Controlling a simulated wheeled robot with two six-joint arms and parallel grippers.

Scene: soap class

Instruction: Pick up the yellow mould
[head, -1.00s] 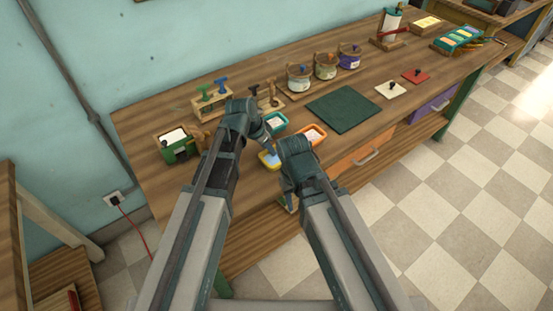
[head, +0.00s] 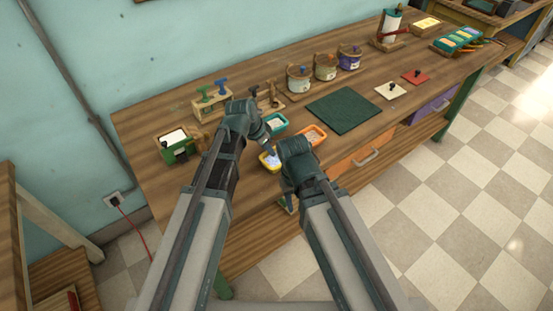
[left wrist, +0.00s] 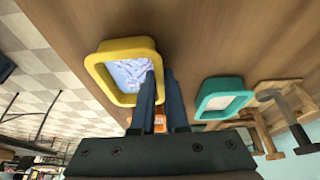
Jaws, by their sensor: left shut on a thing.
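The yellow mould (head: 264,164) sits near the front edge of the bench in the head view, with pale lavender speckled stuff in it. In the left wrist view the yellow mould (left wrist: 104,81) is just ahead of the fingers. My left gripper (head: 267,139) comes down at its far side. In the left wrist view my left gripper (left wrist: 162,85) is shut on the mould's near right wall, one finger over the inside and one outside. I cannot tell whether the mould is off the bench. My right arm's wrist is beside the mould; its fingertips are hidden.
A teal mould (head: 277,119) and an orange mould (head: 323,139) stand close by. A green mat (head: 343,111) lies to the right. Stamps, jars and a small green box (head: 178,149) stand along the back and left.

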